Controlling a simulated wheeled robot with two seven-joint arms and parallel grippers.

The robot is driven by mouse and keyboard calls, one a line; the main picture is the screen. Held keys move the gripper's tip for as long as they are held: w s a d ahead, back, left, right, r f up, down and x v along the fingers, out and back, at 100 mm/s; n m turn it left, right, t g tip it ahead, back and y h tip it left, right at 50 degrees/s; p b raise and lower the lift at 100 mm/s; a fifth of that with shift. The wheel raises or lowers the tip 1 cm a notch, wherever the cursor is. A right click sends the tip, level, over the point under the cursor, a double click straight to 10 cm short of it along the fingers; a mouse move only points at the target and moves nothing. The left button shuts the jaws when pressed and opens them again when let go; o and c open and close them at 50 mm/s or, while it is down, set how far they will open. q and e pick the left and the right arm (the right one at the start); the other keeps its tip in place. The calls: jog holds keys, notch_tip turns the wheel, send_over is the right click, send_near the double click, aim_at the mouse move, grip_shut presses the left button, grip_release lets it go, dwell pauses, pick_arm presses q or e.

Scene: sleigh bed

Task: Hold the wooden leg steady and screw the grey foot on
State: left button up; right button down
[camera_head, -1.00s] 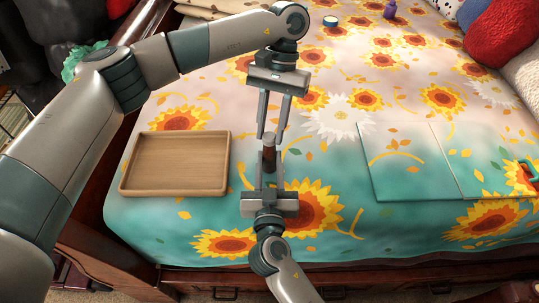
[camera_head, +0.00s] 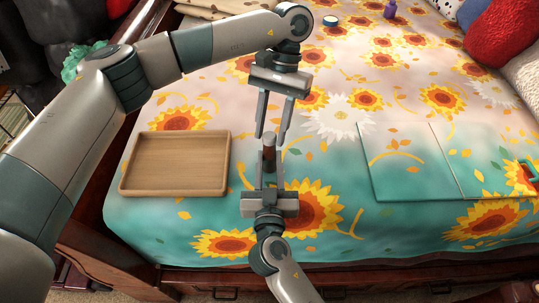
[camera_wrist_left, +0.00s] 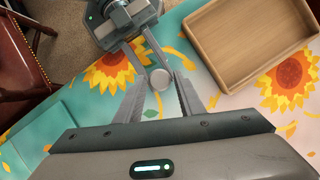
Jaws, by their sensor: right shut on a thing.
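The dark brown wooden leg (camera_head: 269,158) stands upright above the bed, with the grey foot (camera_head: 269,138) at its top end. My right gripper (camera_head: 270,153) comes from the front edge and is shut on the leg. My left gripper (camera_head: 270,138) reaches down from above, its fingers open on either side of the foot. In the left wrist view the foot (camera_wrist_left: 160,79) shows as a round grey disc between the fingertips, with gaps at both sides. The leg below is mostly hidden there. I cannot tell how tightly the foot sits on the leg.
A shallow wooden tray (camera_head: 177,164), empty, lies on the sunflower bedspread to the left. A teal and white folder (camera_head: 410,160) lies to the right. A small round tin (camera_head: 331,21) and a purple bottle (camera_head: 390,9) stand farther back. The bedspread around the grippers is clear.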

pick_arm(q)
jog(key=shift+r, duration=0.1)
jog(key=v, duration=0.7)
dwell(0.5)
pick_arm(e)
jog(key=shift+f, duration=0.1)
dwell(0.6)
jog(key=c, duration=1.3)
grip_release()
jog(key=shift+s, duration=0.15)
jog(key=shift+s+b, duration=1.35)
jog(key=shift+s, duration=1.95)
pick_arm(q)
jog(key=shift+f+b, duration=0.35)
jog(key=shift+f, duration=1.35)
pick_arm(e)
jog(key=shift+s, duration=1.05)
